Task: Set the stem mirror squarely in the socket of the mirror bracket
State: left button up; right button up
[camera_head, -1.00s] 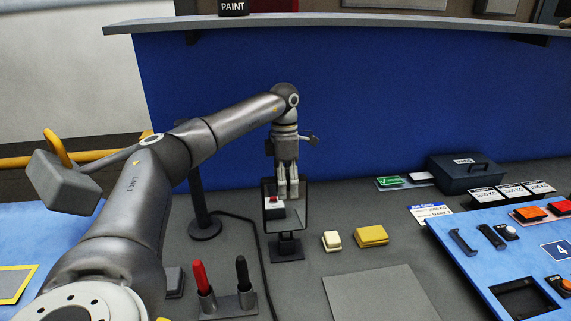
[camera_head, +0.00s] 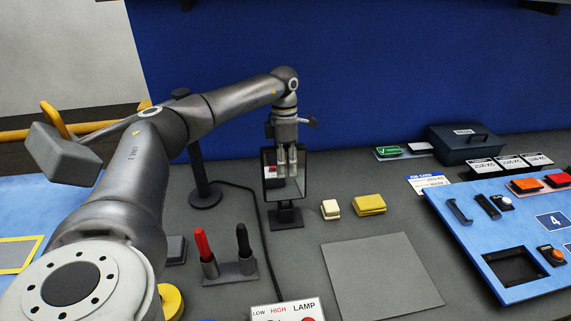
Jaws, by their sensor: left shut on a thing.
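The stem mirror (camera_head: 286,194), a dark-framed upright rectangle, stands at the centre of the head view. Its glass reflects a pale box with a red top. Directly below is the dark mirror bracket (camera_head: 286,217) on the grey table. The stem's lower end and the socket are too small and dark to tell how the stem sits. My left gripper (camera_head: 287,174) points down over the upper part of the mirror, shut on it. The exact contact between fingers and mirror is hard to see. My right gripper is not in view.
A cream block (camera_head: 330,209) and a yellow block (camera_head: 369,205) lie right of the bracket. A black post (camera_head: 202,185) and cable stand left. A holder with red and black pens (camera_head: 231,271) and a lamp panel (camera_head: 289,311) are nearer. A flat grey plate (camera_head: 383,275) lies front right.

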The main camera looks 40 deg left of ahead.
aim_at(286, 148)
pick_arm(q)
jog(key=shift+r, duration=0.1)
grip_shut()
jog(key=shift+r+p, duration=0.3)
jog(key=shift+p, duration=0.1)
jog(key=shift+r+p, duration=3.5)
jog(key=shift+r, duration=0.65)
